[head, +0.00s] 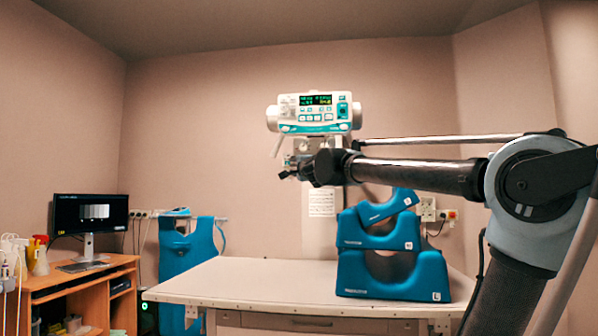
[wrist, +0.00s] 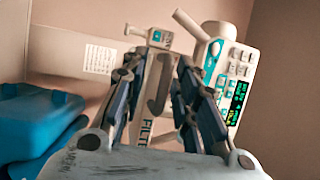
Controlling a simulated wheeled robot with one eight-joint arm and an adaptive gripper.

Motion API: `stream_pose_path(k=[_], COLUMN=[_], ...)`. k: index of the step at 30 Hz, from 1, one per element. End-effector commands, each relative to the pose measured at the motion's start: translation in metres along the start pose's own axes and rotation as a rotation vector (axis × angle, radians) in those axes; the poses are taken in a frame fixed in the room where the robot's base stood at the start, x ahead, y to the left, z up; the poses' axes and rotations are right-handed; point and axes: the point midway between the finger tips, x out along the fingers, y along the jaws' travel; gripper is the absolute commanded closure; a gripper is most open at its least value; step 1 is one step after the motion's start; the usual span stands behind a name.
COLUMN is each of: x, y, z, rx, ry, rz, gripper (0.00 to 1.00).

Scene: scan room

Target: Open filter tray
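The scan unit (head: 315,113), white with teal trim and a lit green display, hangs on the back wall above the table. In the wrist view its control panel (wrist: 234,85) is at the right, turned on its side. The filter tray (wrist: 143,131), a pale part marked "FILTER", shows between my fingers with a dark grey handle (wrist: 158,88). My gripper (wrist: 165,62) is open, one finger on either side of the handle; I cannot tell whether they touch it. In the head view my gripper (head: 303,167) is just below the unit and hides most of the tray.
A pale table (head: 250,280) lies below my arm, its left part clear. Blue foam supports (head: 390,272) are stacked on its right part. A blue apron (head: 187,255) hangs behind the table. A wooden desk (head: 75,283) with a monitor (head: 90,213) stands at the left.

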Motion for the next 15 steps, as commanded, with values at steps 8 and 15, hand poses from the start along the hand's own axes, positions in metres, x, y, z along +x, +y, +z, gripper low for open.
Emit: stream_pose_path(k=[8,15], x=[-0.018,-0.052], y=[0.001,0.001], z=[-0.001,-0.001], rx=[0.001,0.002], ry=[0.000,-0.001], rz=[0.000,0.001], gripper=[0.72,0.72])
